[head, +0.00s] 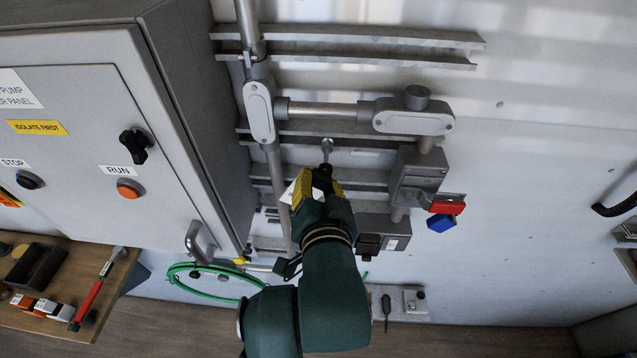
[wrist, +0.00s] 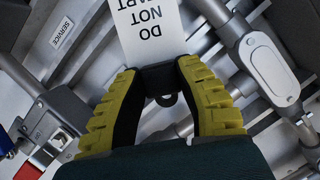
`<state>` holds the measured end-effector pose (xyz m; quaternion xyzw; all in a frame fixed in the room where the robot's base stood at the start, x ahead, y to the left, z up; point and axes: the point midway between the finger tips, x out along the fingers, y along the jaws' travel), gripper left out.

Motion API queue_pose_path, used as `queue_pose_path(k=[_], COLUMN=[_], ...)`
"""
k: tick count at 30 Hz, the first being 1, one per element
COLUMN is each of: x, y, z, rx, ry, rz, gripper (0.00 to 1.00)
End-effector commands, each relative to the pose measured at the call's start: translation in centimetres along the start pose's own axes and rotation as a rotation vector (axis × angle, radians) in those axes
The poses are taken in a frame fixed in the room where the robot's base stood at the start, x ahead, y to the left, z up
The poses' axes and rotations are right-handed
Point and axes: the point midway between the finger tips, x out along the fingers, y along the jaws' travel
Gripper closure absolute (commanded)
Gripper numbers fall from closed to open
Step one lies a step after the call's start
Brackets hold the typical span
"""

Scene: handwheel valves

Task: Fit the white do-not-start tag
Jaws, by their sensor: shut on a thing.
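The white tag (wrist: 150,30) shows upside-down black lettering, "DO NOT" and part of a further word, in the wrist view. Its black holder end (wrist: 160,82), with a small ring below, sits between the yellow-and-black fingers. My gripper (wrist: 158,78) is shut on this black end. In the head view my gripper (head: 322,178) is in front of the wall rails, and only a white edge of the tag (head: 288,194) shows to its left. A grey switch box (head: 418,172) with a red part (head: 447,206) and a blue part (head: 441,223) stands to the right.
A grey pump panel (head: 75,110) with knobs fills the left. Conduit (head: 325,109) and rails (head: 370,40) run behind my gripper. A green cable loop (head: 215,300) hangs below. A wooden shelf (head: 25,325) holds small items at lower left. The right wall is mostly clear.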

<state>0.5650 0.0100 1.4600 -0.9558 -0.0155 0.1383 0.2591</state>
Motion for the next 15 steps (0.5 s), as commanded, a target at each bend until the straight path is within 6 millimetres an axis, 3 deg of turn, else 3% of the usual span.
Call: queue_pose_path(k=[15], x=[1.9], y=[0.0], z=[-0.7], rx=[0.0], ry=[0.0], rz=[0.0], gripper=[1.0])
